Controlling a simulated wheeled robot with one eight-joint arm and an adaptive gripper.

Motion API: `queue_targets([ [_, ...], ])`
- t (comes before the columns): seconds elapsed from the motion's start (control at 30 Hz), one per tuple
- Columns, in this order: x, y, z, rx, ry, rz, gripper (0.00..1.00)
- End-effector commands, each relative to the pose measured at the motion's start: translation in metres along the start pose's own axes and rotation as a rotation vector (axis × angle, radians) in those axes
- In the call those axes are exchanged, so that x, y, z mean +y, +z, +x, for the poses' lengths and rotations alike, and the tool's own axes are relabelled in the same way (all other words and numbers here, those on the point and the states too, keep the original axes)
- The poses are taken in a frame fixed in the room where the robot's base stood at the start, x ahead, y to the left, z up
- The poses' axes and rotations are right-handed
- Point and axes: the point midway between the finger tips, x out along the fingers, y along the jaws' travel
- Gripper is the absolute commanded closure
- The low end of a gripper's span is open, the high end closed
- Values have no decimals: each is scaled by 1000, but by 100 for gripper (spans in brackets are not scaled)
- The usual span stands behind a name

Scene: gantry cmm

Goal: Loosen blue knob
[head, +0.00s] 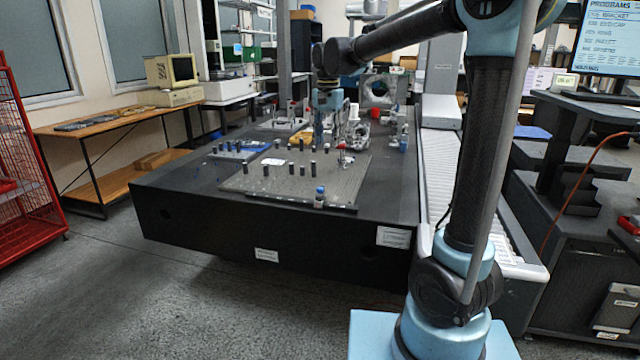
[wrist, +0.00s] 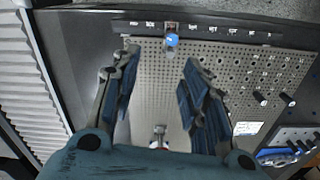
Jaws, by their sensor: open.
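The blue knob (head: 320,191) stands at the front edge of a grey perforated fixture plate (head: 235,185), on a small block. In the wrist view the knob (wrist: 172,40) shows near the top centre, just beyond the fingertips, beside a labelled strip along the plate's edge. My gripper (wrist: 160,60) is open and empty, its two fingers spread above the plate (wrist: 250,58). In the head view my gripper (head: 327,122) hangs over the table, farther back than the knob. I cannot tell its exact height above the plate.
Dark pegs (wrist: 282,98) stand on the plate to the right in the wrist view. A small silver fixture (wrist: 158,137) sits near my palm. White castings (head: 357,133) stand behind the plate. A ribbed guideway cover (head: 450,170) runs along the table's right side.

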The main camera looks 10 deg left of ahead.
Motion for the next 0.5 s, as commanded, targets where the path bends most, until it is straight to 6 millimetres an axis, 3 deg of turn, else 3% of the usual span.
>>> queue_targets([
  [0.03, -11, 1, 0, -2, 2, 0, 59],
  [0.2, -28, 4, 2, -5, 6, 8, 59],
  [0.37, -30, 5, 14, -5, 7, 6, 59],
  [0.5, -30, 6, 35, -5, 7, 5, 59],
])
